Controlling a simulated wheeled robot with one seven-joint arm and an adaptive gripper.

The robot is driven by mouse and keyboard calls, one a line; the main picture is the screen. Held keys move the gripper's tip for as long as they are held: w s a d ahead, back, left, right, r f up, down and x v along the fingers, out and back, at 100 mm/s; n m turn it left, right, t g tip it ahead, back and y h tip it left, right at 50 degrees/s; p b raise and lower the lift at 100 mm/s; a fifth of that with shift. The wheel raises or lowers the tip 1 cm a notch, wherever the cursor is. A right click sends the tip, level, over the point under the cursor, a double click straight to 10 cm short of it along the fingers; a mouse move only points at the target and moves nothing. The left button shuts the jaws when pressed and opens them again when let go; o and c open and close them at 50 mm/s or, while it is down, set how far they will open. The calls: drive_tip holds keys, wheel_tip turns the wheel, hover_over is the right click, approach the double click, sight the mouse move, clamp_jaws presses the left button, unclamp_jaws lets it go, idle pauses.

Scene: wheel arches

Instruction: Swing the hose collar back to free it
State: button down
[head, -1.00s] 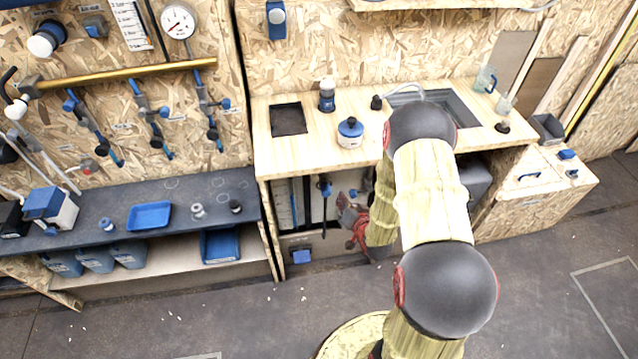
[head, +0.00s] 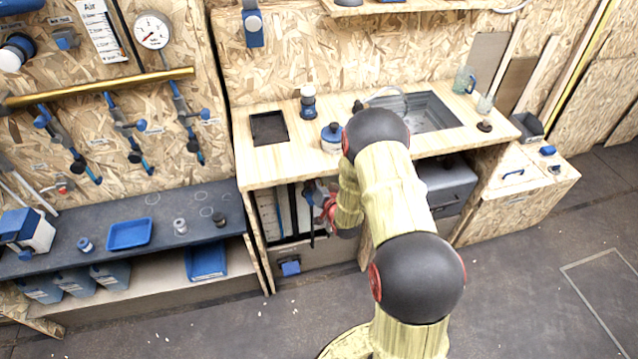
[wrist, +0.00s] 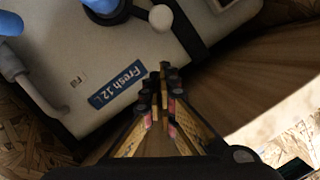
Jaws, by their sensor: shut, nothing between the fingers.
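In the wrist view a pale tank (wrist: 120,55) bears a blue label reading "Fresh 12 L". A blue round fitting (wrist: 104,8) sits on the tank at the top edge, cut off by the frame. A black bar with a white knob (wrist: 161,18) runs beside it. I cannot tell for sure which part is the hose collar. My gripper (wrist: 163,85) is shut and empty, its fingertips near the tank's edge, below the knob. In the head view my gripper (head: 328,207) is at the opening under the counter, right of a blue-and-black fitting (head: 308,190), partly hidden by my arm.
A grey hose (wrist: 30,85) bends along the tank's left side. The wooden counter (head: 270,170) lies above the opening, with a sink (head: 430,112) at right. A wooden panel (wrist: 235,75) stands close right of the fingers. The floor in front is clear.

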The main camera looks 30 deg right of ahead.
sight(302, 188)
drive_tip(key=shift+w+a+f+b, duration=0.1)
drive_tip(key=shift+a+f+b, duration=0.1)
drive_tip(key=shift+a+f, duration=0.35)
drive_tip(key=shift+a+f+b, duration=0.15)
drive_tip(key=shift+a+f, duration=0.15)
drive_tip(key=shift+f, duration=0.4)
drive_tip(key=shift+a, duration=0.1)
drive_tip(key=shift+a+n, duration=0.2)
drive_tip(key=shift+n, duration=0.1)
